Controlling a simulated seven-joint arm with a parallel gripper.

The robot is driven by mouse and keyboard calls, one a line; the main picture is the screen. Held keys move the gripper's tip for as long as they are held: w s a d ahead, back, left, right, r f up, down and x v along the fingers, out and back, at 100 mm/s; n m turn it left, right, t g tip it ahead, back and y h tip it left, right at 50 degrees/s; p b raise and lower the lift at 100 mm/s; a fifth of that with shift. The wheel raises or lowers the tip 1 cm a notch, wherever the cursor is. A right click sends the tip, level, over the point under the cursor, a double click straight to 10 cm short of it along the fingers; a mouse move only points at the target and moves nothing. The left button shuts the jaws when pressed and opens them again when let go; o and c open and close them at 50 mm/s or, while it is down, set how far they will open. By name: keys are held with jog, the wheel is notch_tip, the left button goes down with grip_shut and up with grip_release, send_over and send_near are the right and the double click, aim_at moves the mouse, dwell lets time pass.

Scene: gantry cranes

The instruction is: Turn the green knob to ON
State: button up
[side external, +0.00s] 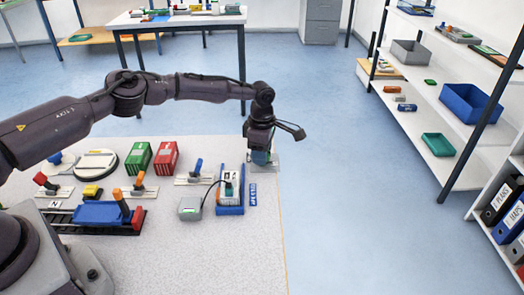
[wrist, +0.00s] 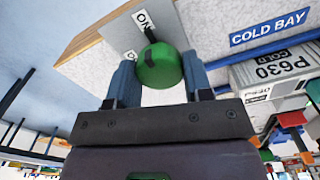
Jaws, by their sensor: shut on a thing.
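The green knob (wrist: 158,66) sits between the two blue-grey fingers of my gripper (wrist: 160,78) in the wrist view. The fingers are shut on its sides. In the side view my gripper (side external: 261,158) points down at the table's right edge and mostly hides the knob. Part of the plate (side external: 287,160) shows beside it.
Left of my gripper in the side view stand a blue-framed unit (side external: 231,208), a grey box (side external: 190,208) with a cable, and a blue-handled lever (side external: 197,169). A blue COLD BAY sign (wrist: 268,28) lies near the knob. Red (side external: 164,157) and green containers (side external: 138,159) stand further left.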

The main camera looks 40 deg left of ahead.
jog(key=o, duration=0.9)
jog(key=shift+r, duration=0.1)
notch_tip(320, 180, up, 13)
jog(key=shift+f, duration=0.1)
